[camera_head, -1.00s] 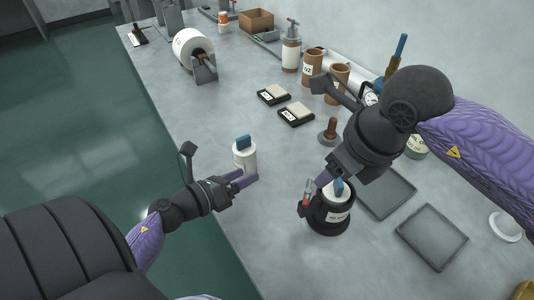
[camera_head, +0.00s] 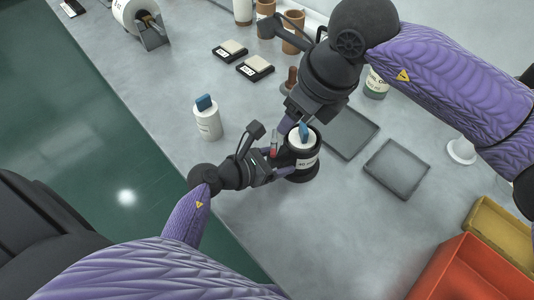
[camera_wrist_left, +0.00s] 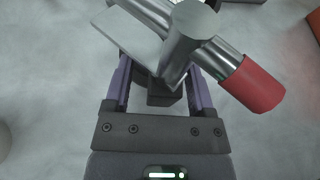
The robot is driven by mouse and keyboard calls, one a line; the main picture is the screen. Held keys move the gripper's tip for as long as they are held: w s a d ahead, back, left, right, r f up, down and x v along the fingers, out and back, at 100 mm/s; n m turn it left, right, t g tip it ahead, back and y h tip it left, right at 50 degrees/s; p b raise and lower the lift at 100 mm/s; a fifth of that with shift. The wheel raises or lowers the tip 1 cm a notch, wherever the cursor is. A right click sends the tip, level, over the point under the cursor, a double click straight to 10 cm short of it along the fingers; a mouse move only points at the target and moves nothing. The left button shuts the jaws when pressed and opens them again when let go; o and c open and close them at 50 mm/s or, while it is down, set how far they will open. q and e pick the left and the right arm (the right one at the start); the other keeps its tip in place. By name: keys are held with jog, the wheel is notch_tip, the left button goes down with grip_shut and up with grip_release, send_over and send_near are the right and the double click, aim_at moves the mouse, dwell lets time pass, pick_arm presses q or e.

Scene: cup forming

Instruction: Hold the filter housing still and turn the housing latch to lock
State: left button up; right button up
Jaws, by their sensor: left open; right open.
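The black filter housing (camera_head: 303,170), with a white label, stands upright on the grey table. A white piece with a blue top (camera_head: 304,131) sits in its mouth. The housing latch (camera_head: 274,144) shows a red grip at the housing's left side. In the left wrist view the latch's red grip (camera_wrist_left: 250,84) ends a metal bar that crosses above my fingers. My left gripper (camera_head: 283,167) is open at the housing's lower left, its fingers beside the latch. My right gripper (camera_head: 290,122) is open just above the housing's rim; its fingertips are partly hidden.
A white cup with a blue top (camera_head: 207,119) stands left of the housing. Two shallow grey trays (camera_head: 350,132) (camera_head: 397,168) lie to the right. Red (camera_head: 470,272) and yellow (camera_head: 503,232) bins are at the lower right. The table in front of the housing is clear.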

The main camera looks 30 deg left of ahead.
pick_arm(q)
grip_shut()
dwell(2.4)
